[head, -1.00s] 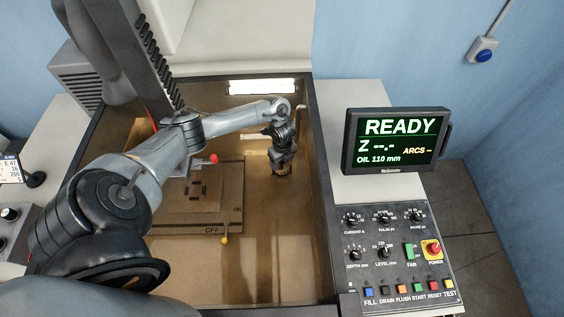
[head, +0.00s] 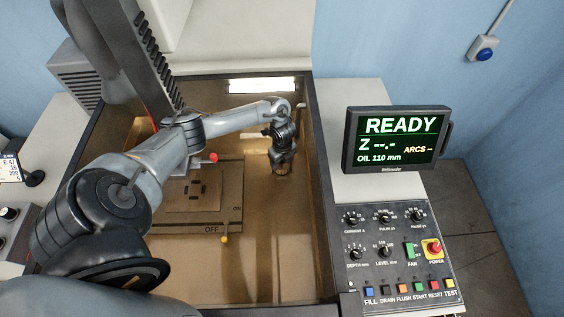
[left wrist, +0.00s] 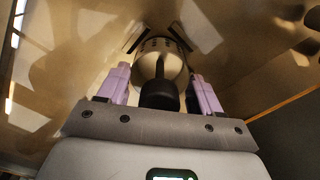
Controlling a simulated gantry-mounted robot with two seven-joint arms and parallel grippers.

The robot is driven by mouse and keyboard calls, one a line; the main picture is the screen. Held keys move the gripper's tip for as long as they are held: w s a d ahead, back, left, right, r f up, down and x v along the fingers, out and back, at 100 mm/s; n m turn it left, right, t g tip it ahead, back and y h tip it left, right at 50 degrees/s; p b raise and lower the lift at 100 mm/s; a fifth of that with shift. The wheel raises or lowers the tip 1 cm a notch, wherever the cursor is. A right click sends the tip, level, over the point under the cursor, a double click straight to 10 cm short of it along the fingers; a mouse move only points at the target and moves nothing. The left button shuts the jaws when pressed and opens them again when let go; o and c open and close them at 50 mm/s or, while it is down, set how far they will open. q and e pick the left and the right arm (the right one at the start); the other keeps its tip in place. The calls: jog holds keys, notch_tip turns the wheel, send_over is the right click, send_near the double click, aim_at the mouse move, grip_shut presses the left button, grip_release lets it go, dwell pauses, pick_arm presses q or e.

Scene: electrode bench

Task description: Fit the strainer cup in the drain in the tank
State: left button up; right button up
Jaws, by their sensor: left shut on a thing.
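The strainer cup (left wrist: 160,62) is pale metal with small dark holes and a dark knob, seen in the left wrist view. My left gripper (left wrist: 160,88) is shut on it by the knob, with one lilac finger on each side. In the head view my left gripper (head: 283,165) points down inside the tank (head: 262,250) near its right wall. The cup is hard to make out there, small and dark under the gripper. The drain is not clearly visible; whether the cup touches the tank floor cannot be told. My right gripper is out of view.
A READY screen (head: 397,140) and control panel (head: 400,250) stand right. The tank's front right floor looks clear.

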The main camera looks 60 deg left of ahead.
pick_arm(q)
jog(key=shift+f+b, duration=0.4)
jog(key=shift+f, duration=0.25)
jog(key=o, duration=1.4)
jog(key=shift+c, duration=0.2)
jog(key=shift+r, duration=0.1)
jog(key=shift+r+p, duration=0.75)
jog(key=shift+p, duration=0.1)
jog(key=shift+r+p, duration=2.05)
jog(key=shift+r, duration=0.1)
